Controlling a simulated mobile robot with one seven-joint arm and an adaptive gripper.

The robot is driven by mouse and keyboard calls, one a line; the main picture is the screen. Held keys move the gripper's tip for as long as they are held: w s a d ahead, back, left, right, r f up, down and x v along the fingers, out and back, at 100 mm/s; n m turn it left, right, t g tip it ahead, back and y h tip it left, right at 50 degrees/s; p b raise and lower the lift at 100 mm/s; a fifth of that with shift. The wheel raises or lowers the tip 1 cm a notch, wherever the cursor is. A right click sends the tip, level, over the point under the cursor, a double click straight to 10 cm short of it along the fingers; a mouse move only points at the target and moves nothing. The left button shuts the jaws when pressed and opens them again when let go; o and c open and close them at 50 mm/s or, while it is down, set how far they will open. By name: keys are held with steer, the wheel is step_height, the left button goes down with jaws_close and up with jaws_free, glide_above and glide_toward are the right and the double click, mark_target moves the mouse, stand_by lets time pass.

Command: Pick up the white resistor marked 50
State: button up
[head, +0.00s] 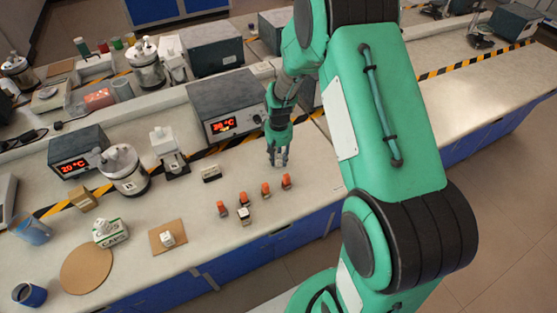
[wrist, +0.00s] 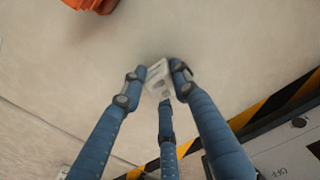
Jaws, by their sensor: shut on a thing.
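In the head view the held piece is mostly hidden by the fingers. I cannot tell whether it touches the bench.
Several orange-topped pieces (head: 265,190) and a white-topped block (head: 244,216) stand left of my gripper. A black-and-white block (head: 211,173) is farther left. A heater box with a red display (head: 224,105) stands behind. Bare bench lies to the front right.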

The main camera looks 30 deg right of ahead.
mark_target(279, 157)
steer(key=shift+r, duration=0.1)
steer(key=shift+r+p, duration=1.15)
steer(key=shift+r, duration=3.75)
